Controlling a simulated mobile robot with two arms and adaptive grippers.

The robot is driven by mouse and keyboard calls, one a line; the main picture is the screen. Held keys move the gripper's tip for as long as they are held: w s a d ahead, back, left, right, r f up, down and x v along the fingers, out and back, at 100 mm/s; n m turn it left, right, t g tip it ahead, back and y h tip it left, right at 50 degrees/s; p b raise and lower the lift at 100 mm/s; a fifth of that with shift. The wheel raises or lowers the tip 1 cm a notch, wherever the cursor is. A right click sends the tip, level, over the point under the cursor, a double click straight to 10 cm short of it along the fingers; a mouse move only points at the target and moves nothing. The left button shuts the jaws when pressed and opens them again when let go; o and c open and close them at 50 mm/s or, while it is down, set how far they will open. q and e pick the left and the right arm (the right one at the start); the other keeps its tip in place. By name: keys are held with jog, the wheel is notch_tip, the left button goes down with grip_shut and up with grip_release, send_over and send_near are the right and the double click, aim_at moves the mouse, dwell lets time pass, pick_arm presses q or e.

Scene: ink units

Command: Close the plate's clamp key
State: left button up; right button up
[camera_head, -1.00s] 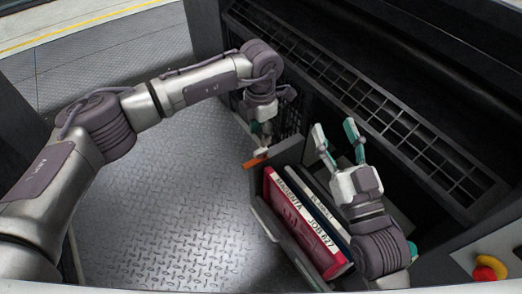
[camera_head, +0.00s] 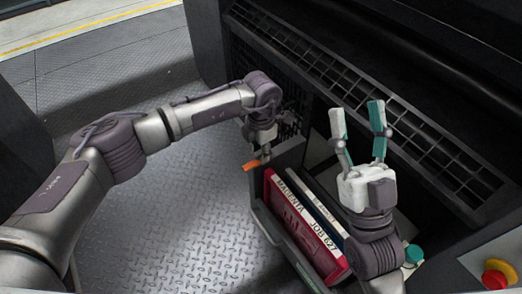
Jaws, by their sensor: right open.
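An orange lever (camera_head: 251,165), which looks like the clamp key, sticks out to the left at the far end of the dark holder (camera_head: 290,153). My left gripper (camera_head: 264,154) points down right at the lever's inner end. Its fingers are small and partly hidden, so I cannot tell whether they touch or grip it. A red plate (camera_head: 291,222) marked MAGENTA JOB 627 stands in the holder, with a dark one (camera_head: 325,207) beside it. My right gripper (camera_head: 357,113) is open and empty, fingers pointing up, over the right side of the holder.
A slotted dark rail (camera_head: 400,120) of the machine runs diagonally behind my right gripper. A red and yellow button (camera_head: 497,274) is at the lower right, with a teal-capped item (camera_head: 413,255) nearby. The metal tread floor (camera_head: 170,215) is clear on the left.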

pick_arm(q)
grip_shut()
